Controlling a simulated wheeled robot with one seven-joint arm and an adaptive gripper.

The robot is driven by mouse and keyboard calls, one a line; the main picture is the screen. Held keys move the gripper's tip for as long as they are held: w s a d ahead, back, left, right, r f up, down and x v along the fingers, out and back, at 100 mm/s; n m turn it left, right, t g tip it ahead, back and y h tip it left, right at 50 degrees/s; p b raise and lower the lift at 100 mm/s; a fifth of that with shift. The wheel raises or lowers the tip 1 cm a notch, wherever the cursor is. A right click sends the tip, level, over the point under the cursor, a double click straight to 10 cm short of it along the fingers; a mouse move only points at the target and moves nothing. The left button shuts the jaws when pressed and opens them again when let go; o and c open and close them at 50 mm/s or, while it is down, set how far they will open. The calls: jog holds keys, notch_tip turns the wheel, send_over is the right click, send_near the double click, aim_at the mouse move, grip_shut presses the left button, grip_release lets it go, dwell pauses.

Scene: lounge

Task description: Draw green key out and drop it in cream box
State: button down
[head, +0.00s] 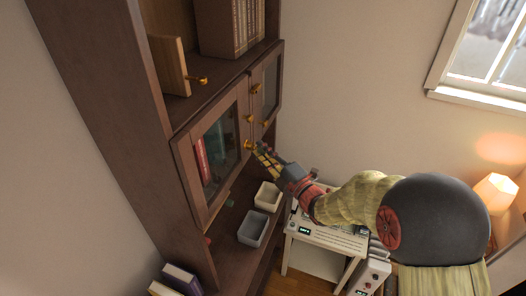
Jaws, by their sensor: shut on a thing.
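My gripper (262,154) is at the edge of the glass-fronted cabinet door (187,158), just right of a brass knob (249,146). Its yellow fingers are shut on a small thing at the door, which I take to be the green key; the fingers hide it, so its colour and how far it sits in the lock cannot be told. The cream box (268,196) stands open on the shelf below the gripper. A grey box (253,230) stands beside it, nearer to me.
A second glass door (264,88) with brass fittings is to the right. Books (230,28) and a wooden panel (169,65) stand on the upper shelf. A white desk (325,238) and a lit lamp (494,193) are to the right. Books (182,279) lie at lower left.

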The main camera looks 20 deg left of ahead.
jog(key=shift+d+b, duration=0.35)
jog(key=shift+b, duration=0.05)
jog(key=shift+d, duration=0.5)
jog(key=shift+d+b, duration=0.1)
jog(key=shift+b, duration=0.25)
jog(key=shift+s+d, duration=0.1)
jog(key=shift+d, duration=0.2)
jog(key=shift+d+b, duration=0.55)
jog(key=shift+b, duration=0.05)
jog(key=d+b, duration=0.1)
jog(key=d, duration=0.1)
jog(key=d+b, duration=0.1)
jog(key=shift+s+d, duration=0.2)
jog(key=shift+d, duration=0.15)
dwell(0.4)
